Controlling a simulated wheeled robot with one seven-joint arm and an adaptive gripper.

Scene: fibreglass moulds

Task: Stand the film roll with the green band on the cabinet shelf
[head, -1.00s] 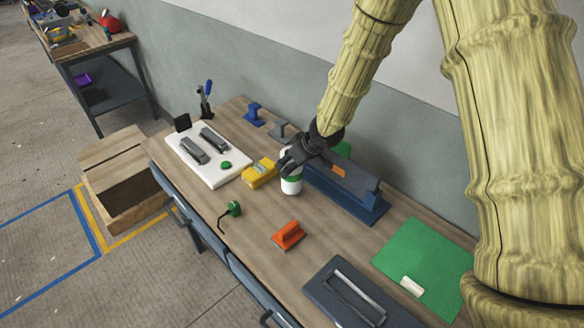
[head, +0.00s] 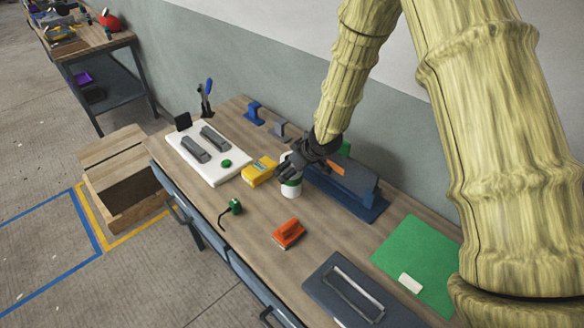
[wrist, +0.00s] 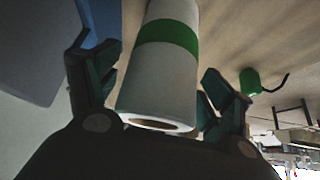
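The film roll with the green band (head: 291,189) is a white upright cylinder on the workbench, beside a yellow device. In the wrist view the film roll (wrist: 160,85) lies between my two fingers, its hollow end towards the camera. My gripper (head: 290,168) is at the upper part of the roll in the head view. In the wrist view my gripper (wrist: 165,85) is open around the roll, with narrow gaps showing on both sides. The cabinet shelf is not recognisable in either view.
The yellow device (head: 259,171) is close left of the roll, and a long blue tool (head: 345,187) close right. A green-handled hook (head: 232,208) and an orange scraper (head: 288,233) lie in front. A white board (head: 205,155) is further left. Bare bench (head: 255,225) lies between them.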

